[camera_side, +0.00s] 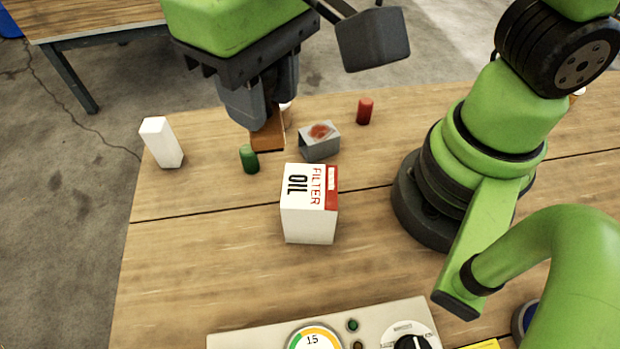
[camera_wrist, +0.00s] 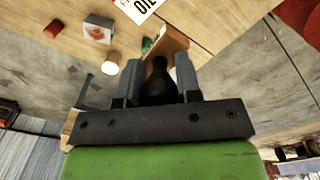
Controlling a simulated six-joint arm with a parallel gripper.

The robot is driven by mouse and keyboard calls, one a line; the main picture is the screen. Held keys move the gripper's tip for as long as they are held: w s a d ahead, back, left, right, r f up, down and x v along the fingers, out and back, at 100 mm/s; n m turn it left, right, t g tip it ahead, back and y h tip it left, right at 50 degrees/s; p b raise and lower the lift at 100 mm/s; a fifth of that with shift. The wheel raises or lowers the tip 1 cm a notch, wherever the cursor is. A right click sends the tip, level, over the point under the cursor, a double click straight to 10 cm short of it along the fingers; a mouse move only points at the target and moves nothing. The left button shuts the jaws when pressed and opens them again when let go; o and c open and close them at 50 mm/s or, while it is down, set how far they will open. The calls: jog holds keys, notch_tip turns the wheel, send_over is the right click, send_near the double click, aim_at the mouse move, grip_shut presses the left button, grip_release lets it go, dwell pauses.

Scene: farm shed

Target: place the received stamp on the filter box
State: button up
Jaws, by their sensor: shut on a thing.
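The received stamp, with a brown wooden block (camera_side: 268,141) and a dark rounded handle (camera_wrist: 158,84), is in my gripper (camera_side: 258,112). The jaws are shut on the handle, and the block sticks out beyond the fingertips. In the side view the stamp is behind and left of the filter box, apart from it; I cannot tell its exact height above the table. The filter box (camera_side: 309,207) is white with a red band and "OIL FILTER" lettering, and stands upright on the table. Part of it shows at the top of the wrist view (camera_wrist: 138,7).
A grey open-sided block (camera_side: 319,143) with a red patch on top stands just behind the filter box. A green cylinder (camera_side: 249,159), a red cylinder (camera_side: 364,111) and a white box (camera_side: 162,144) stand nearby. A gauge panel (camera_side: 260,341) lies at the front. Table left of the filter box is clear.

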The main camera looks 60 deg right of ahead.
aim_at(279, 112)
jog(key=shift+s+d, duration=0.3)
jog(key=shift+s, duration=0.05)
notch_tip(279, 112, down, 5)
jog(key=shift+s+d, duration=0.15)
jog(key=shift+f, duration=2.4)
jog(key=shift+f, duration=0.1)
jog(key=o, duration=0.9)
